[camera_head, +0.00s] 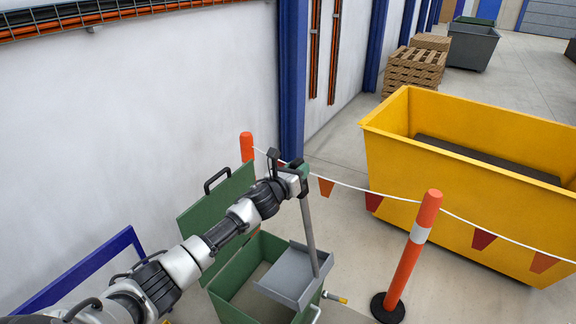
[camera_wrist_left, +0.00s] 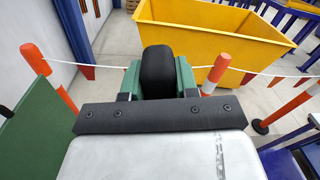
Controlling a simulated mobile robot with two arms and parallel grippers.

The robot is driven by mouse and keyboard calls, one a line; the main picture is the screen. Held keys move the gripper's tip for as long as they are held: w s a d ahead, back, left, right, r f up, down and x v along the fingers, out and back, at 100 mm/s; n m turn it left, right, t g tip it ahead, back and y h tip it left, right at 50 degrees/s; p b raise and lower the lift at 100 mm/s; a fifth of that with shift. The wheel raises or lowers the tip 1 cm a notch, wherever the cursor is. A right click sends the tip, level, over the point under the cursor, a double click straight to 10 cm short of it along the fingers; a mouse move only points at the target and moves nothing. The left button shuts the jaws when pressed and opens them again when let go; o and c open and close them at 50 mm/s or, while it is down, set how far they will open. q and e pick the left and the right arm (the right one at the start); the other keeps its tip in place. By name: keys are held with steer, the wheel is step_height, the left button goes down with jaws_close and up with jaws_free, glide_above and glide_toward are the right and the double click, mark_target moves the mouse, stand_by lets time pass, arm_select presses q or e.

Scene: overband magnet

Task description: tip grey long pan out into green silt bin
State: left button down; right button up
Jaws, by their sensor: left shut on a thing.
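The grey long pan (camera_head: 291,278) has a flat tray at the end of a long upright grey handle (camera_head: 309,235). My left gripper (camera_head: 298,172) is shut on the top of the handle, with the tray hanging below it. The green silt bin (camera_head: 231,288) stands beneath, its lid (camera_head: 219,203) open against the wall side. The tray is over the right part of the bin's opening and looks a little tilted. I cannot tell whether it touches the rim or holds silt. In the left wrist view the gripper (camera_wrist_left: 159,75) shows, but the pan is hidden.
Orange posts (camera_head: 411,257) with a rope of flags (camera_head: 373,201) stand behind and right of the bin. A big yellow skip (camera_head: 450,178) is beyond them. A white wall with a blue column (camera_head: 292,80) is at the left. A blue frame (camera_head: 85,270) is near my arm.

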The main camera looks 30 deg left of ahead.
arm_select(q)
steer(key=s+d+m, duration=0.1)
steer(key=d+m, duration=0.1)
steer(key=d, duration=1.1)
steer(key=shift+r+m+b, duration=0.25)
steer(key=shift+m+b, duration=0.15)
steer(key=shift+s, duration=0.15)
stand_by(0.4)
